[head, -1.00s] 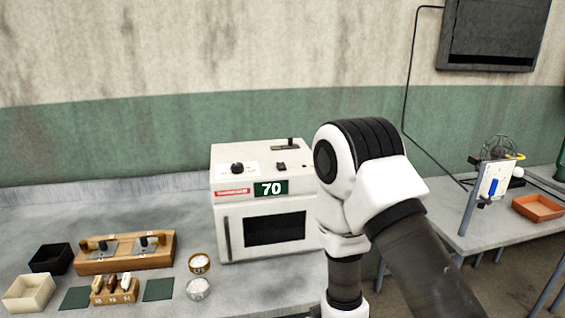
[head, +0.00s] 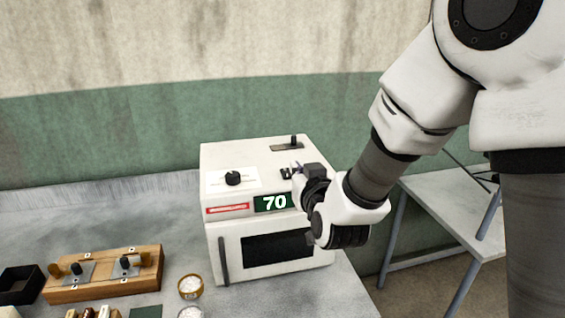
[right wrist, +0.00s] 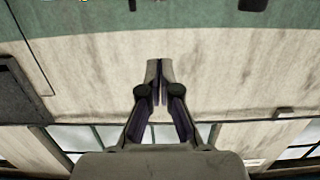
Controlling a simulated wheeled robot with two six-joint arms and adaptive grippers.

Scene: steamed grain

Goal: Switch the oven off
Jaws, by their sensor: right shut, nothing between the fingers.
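The white oven (head: 217,235) stands on the grey bench in the middle of the head view. Its display (head: 274,203) reads 70. A black dial (head: 233,178) sits on its sloped panel, and a small black switch (head: 286,173) is to the right of it, beside my gripper. A slider with a dark knob (head: 293,141) is on top. My right gripper (head: 298,170) is shut and empty at the right part of the panel, overlapping its edge; whether it touches the switch I cannot tell. It also shows in the right wrist view (right wrist: 158,68), fingers together. My left gripper is out of view.
A wooden block (head: 90,287) with two knobs, a black box (head: 20,284) and a small bowl (head: 190,287) stand on the bench left of the oven. A second table (head: 440,200) is at the right, behind my right arm.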

